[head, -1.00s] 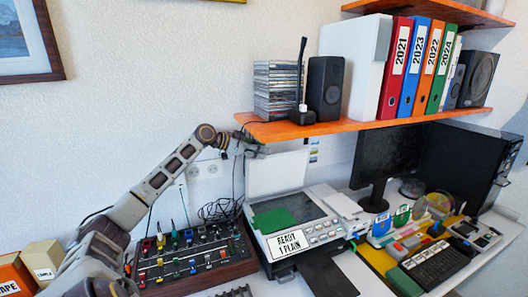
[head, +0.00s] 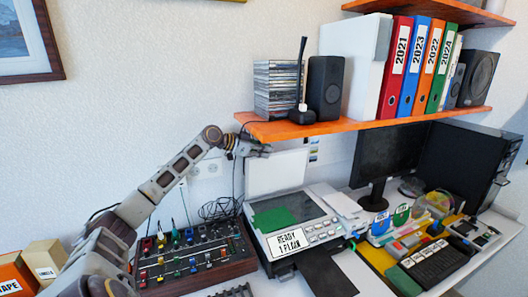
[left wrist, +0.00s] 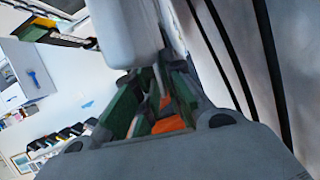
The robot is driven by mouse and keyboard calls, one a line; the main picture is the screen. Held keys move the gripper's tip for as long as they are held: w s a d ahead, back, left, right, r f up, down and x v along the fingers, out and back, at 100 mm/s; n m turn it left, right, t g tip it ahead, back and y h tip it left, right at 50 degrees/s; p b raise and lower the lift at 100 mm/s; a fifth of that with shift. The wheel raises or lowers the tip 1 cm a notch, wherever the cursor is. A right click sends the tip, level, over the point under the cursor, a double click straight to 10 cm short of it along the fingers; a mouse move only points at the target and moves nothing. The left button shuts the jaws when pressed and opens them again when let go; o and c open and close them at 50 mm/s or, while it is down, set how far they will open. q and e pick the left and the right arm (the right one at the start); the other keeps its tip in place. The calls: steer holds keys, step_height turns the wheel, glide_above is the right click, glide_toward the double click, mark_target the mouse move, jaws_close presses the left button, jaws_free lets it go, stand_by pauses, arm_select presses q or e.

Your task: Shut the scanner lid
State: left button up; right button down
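The scanner (head: 335,232) stands on the desk with a "READY 1 PLAIN" panel on its front. Its pale lid (head: 278,175) is raised, standing nearly upright at the back. A green sheet (head: 274,219) lies on the left part of the exposed glass. My left gripper (head: 262,149) is at the lid's upper left edge, just below the orange shelf; whether it touches the lid I cannot tell. In the left wrist view its green-padded fingers (left wrist: 152,100) stand apart with a gap between them. My right gripper is not in view.
The orange shelf (head: 385,124) hangs close above the gripper, carrying discs, a speaker and binders. A control board with knobs (head: 190,262) is left of the scanner. A monitor (head: 388,158) and a busy desk area are to the right.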

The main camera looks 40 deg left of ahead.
arm_select(q)
jaws_close()
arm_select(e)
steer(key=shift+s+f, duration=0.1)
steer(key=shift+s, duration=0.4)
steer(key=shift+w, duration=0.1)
